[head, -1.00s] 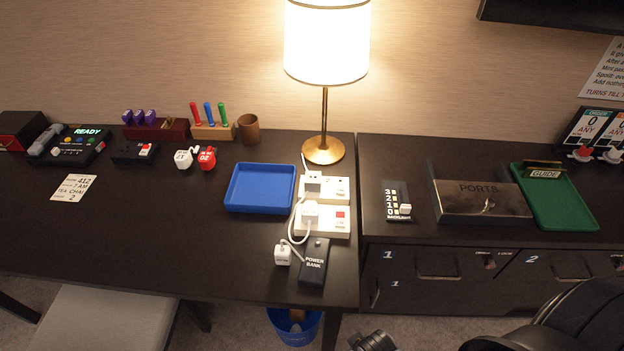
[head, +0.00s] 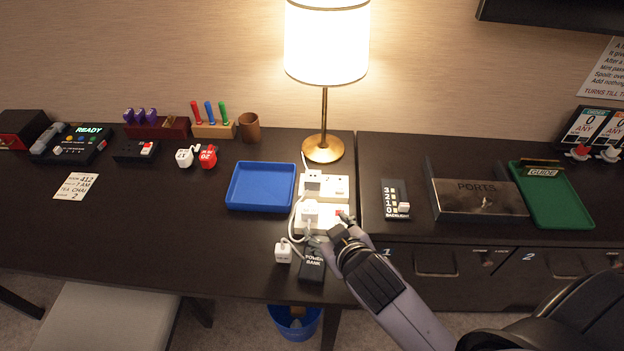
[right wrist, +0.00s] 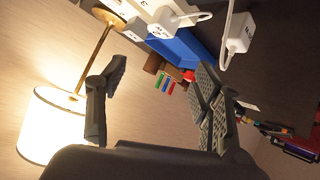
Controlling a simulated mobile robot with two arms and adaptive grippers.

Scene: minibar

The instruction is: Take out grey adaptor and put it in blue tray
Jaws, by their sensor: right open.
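The blue tray (head: 261,187) lies empty on the dark desk, left of the power strips. A white-grey adaptor (head: 312,180) sits on the upper power strip (head: 336,186), and a white one (head: 309,209) with a cable sits on the lower strip. I cannot tell for certain which is the grey adaptor. My right gripper (head: 327,228) is open and empty over the front of the lower strip, by the power bank. In the right wrist view its fingers (right wrist: 160,78) are spread apart, with a corded white adaptor (right wrist: 165,22) beyond them. My left gripper is not in view.
The black power bank (head: 312,262) and a white cube plug (head: 283,253) lie in front of the strips, with a cable looping there. The lamp (head: 323,148) stands behind. A metal PORTS box (head: 480,200) and green tray (head: 552,195) are at right.

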